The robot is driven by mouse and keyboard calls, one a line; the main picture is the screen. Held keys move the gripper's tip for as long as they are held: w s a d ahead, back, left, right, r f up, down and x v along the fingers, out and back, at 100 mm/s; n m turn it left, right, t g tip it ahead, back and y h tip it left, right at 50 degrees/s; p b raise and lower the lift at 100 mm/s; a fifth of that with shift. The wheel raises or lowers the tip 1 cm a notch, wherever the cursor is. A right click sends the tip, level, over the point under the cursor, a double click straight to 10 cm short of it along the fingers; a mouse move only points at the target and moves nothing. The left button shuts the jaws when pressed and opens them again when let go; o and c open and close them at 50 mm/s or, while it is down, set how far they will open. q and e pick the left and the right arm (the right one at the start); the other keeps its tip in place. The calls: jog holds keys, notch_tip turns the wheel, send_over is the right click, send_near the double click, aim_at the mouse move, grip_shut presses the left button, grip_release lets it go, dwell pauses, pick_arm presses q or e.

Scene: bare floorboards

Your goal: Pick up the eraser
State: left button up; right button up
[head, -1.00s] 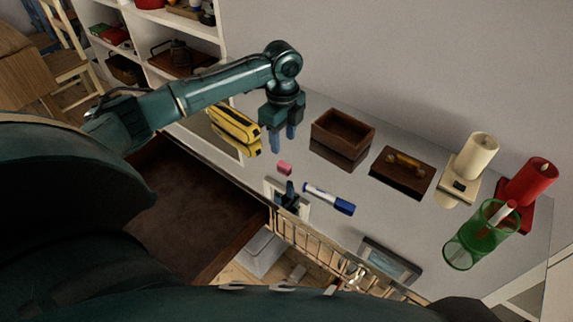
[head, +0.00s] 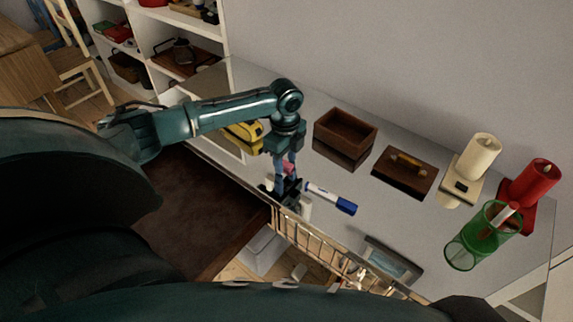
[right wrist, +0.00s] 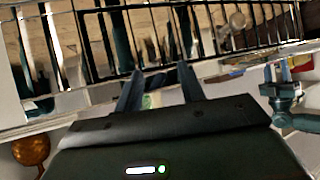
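The eraser (head: 288,169) is a small pink block on the glossy grey tabletop, near its front edge in the head view. My left gripper (head: 286,174) points down over it, with its two blue fingers on either side. The fingers partly hide the eraser, and I cannot tell whether they press on it. My right gripper (right wrist: 160,80) shows in the right wrist view with its fingers apart and nothing held between them.
A white and blue marker (head: 330,198) lies just right of my left gripper. A yellow case (head: 242,136), a brown open box (head: 345,130), a wooden lid-like block (head: 404,172), candles (head: 478,156) and a green mesh cup (head: 480,238) stand around.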

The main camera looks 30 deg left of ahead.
pick_arm(q)
grip_shut()
jog(key=shift+r, duration=0.15)
